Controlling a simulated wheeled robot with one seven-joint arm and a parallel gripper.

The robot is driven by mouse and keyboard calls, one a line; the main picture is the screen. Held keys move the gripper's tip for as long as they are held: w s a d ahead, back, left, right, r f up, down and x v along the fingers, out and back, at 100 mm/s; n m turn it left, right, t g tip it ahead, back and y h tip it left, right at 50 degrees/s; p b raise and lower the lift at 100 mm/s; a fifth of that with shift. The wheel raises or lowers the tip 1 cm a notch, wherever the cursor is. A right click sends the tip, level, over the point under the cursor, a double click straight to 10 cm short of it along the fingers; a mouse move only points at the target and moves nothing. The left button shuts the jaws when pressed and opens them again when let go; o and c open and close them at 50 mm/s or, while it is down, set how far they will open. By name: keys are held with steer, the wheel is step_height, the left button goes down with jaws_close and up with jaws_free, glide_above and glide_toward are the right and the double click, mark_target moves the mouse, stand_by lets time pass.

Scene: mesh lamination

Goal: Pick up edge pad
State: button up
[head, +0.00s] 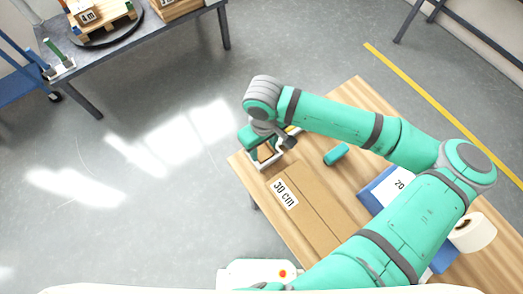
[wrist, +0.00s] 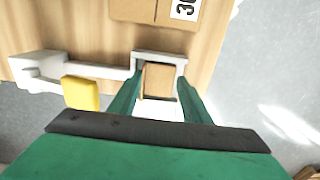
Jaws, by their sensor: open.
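A small brown pad, which looks like the edge pad (wrist: 158,80), sits in one end of a white holder (wrist: 105,71) at the table's edge. My gripper (wrist: 160,78) is open, with one green finger on each side of the pad. I cannot tell whether the fingers touch it. A yellow piece (wrist: 80,93) sits at the other end of the holder. In the head view my gripper (head: 263,152) is over the table's far left corner, and the arm hides most of the holder.
A flat cardboard box marked 30 cm (head: 312,222) lies close to the holder on the wooden table (head: 350,95). A green cylinder (head: 337,154), a blue box (head: 375,191) and a white roll (head: 472,232) are farther right. A grey table (head: 160,42) stands at the back left.

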steer(key=shift+f, duration=0.85)
steer(key=shift+c, duration=0.4)
steer(key=c, duration=0.6)
steer(key=shift+r, duration=0.15)
